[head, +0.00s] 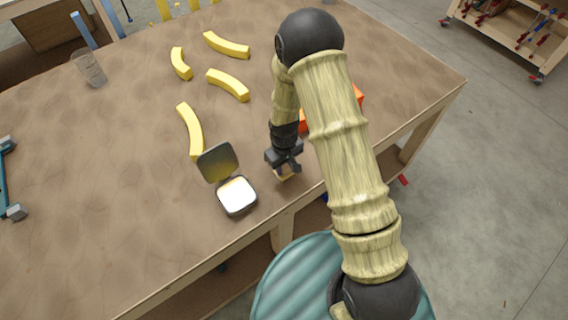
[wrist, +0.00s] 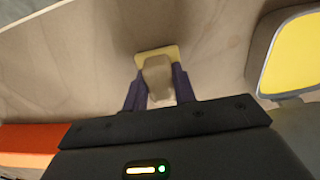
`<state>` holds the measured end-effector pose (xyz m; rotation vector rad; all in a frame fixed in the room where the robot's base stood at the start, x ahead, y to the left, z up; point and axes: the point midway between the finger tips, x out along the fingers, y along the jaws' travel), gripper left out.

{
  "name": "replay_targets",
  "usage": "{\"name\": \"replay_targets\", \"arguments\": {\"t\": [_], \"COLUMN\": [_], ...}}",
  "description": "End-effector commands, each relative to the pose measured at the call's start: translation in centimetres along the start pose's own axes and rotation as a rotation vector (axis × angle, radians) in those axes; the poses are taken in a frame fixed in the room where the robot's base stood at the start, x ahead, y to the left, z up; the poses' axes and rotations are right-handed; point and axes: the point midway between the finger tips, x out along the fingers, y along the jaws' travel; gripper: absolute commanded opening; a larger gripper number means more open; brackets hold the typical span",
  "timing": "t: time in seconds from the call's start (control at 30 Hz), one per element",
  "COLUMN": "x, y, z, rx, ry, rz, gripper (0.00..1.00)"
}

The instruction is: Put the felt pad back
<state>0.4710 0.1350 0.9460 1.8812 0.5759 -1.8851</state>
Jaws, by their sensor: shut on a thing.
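My gripper (head: 284,166) is low over the near part of the table, shut on a small tan piece. In the wrist view, my gripper (wrist: 158,88) has its dark fingers on either side of a beige knob-like block on a flat yellowish pad; this looks like the felt pad (wrist: 172,52). Only a sliver of it shows under the fingers in the head view. I cannot tell whether it touches the table. Left of my gripper stands an open case (head: 237,210) with a bright white inside and its dark lid (head: 217,161) raised.
Several yellow curved pieces (head: 190,128) lie on the table (head: 100,235) beyond the case. An orange object (head: 358,95) is partly hidden behind my arm. The table's front edge is close to my gripper.

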Motion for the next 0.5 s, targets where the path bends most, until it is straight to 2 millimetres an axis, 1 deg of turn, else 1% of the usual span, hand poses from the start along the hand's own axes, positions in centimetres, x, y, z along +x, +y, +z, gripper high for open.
{"name": "replay_targets", "arguments": {"t": [0.23, 0.37, 0.4, 0.47, 0.5], "x": [0.06, 0.46, 0.32, 0.31, 0.31], "y": [0.00, -0.01, -0.01, -0.01, -0.01], "z": [-0.02, -0.02, -0.02, -0.01, -0.01], "rx": [0.000, 0.000, 0.000, 0.000, 0.000], "ry": [0.001, 0.000, 0.000, 0.000, 0.000], "rz": [0.000, 0.000, 0.000, 0.000, 0.000], "gripper": [0.09, 0.09, 0.35, 0.47, 0.49]}}
